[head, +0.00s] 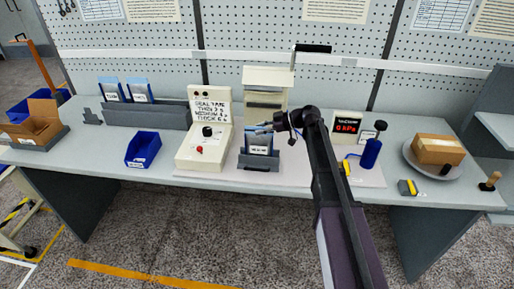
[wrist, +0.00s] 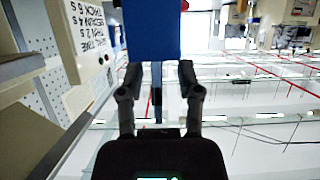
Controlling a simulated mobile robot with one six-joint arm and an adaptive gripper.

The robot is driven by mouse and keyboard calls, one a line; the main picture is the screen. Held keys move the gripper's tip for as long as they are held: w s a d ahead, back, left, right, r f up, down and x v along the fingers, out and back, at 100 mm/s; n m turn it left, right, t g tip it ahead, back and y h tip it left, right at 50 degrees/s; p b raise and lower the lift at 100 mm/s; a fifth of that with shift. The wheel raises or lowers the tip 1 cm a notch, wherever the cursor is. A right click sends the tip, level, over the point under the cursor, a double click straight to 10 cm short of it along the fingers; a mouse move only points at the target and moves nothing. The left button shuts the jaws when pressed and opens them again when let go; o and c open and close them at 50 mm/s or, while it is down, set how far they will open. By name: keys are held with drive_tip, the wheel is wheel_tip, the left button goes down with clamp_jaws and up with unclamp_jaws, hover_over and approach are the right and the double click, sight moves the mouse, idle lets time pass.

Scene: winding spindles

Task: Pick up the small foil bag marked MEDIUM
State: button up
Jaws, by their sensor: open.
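A small bag with a blue edge and pale face (head: 259,139) stands upright in a dark holder (head: 245,161) at the middle of the bench; its lettering is too small to read surely. My gripper (head: 265,128) is at the bag's top edge, reaching in from the right. In the wrist view my gripper (wrist: 158,72) has its two fingers spread apart. A blue panel (wrist: 152,30) lies just beyond the fingertips, and a thin dark strip runs down between the fingers. I cannot tell whether the fingers touch it.
A cream sealer box (head: 203,145) with a dial stands left of the holder. Two blue-topped bags (head: 139,90) stand in a grey rack further left. A blue bin (head: 143,149) is at the front edge. A gauge (head: 347,126), blue bottle (head: 371,152) and cardboard box (head: 437,149) are right.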

clamp_jaws()
drive_tip(key=shift+r, duration=0.15)
idle(0.4)
